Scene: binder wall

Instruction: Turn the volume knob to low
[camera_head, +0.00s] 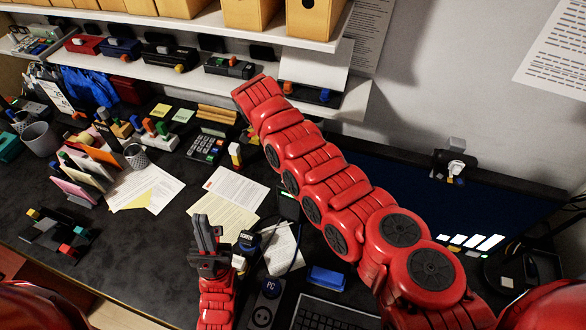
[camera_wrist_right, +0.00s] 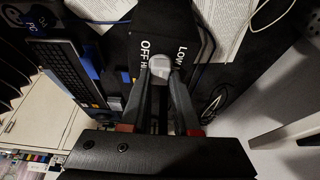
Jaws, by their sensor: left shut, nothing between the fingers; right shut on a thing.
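The volume knob (camera_wrist_right: 159,64) is a small pale grey knob on a black panel (camera_wrist_right: 190,28) in the right wrist view. White labels reading OFF, HI and LOW surround it, with OFF and HI to its left and LOW to its right. My right gripper (camera_wrist_right: 159,76) is shut on the knob, one finger on each side. In the head view my red right arm crosses the desk and hides that gripper and the knob. My left gripper (camera_head: 207,234) is shut and empty, above the desk at lower centre, apart from the knob.
A blue block (camera_head: 327,278) and a keyboard (camera_head: 335,315) lie at the front of the desk. A monitor (camera_head: 440,205) stands right of my right arm. Papers (camera_head: 225,210) lie at centre. Shelves with binders (camera_head: 250,12) and devices run along the back.

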